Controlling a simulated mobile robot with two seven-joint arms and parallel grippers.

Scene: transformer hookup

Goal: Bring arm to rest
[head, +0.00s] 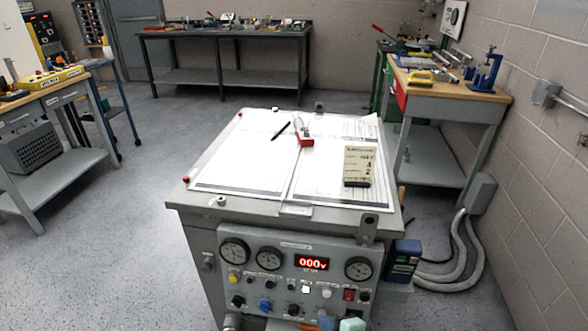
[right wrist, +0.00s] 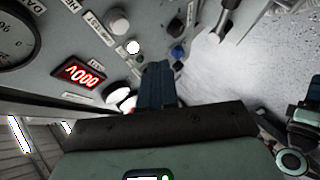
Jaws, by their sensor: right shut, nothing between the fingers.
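My right gripper (head: 327,322) shows at the bottom edge of the head view, low in front of the grey control cabinet (head: 223,209). In the right wrist view its blue fingers (right wrist: 158,84) are together with nothing between them, close to the panel's knobs and buttons. I cannot tell whether they touch the panel. Most of my right arm is outside the head view. My left gripper is not seen in the head view.
The panel has dial gauges and a red display (head: 311,263) reading 000. A blue box (head: 403,260) is at the right side. Workbenches stand left, right and behind; the floor (head: 120,230) at left is open.

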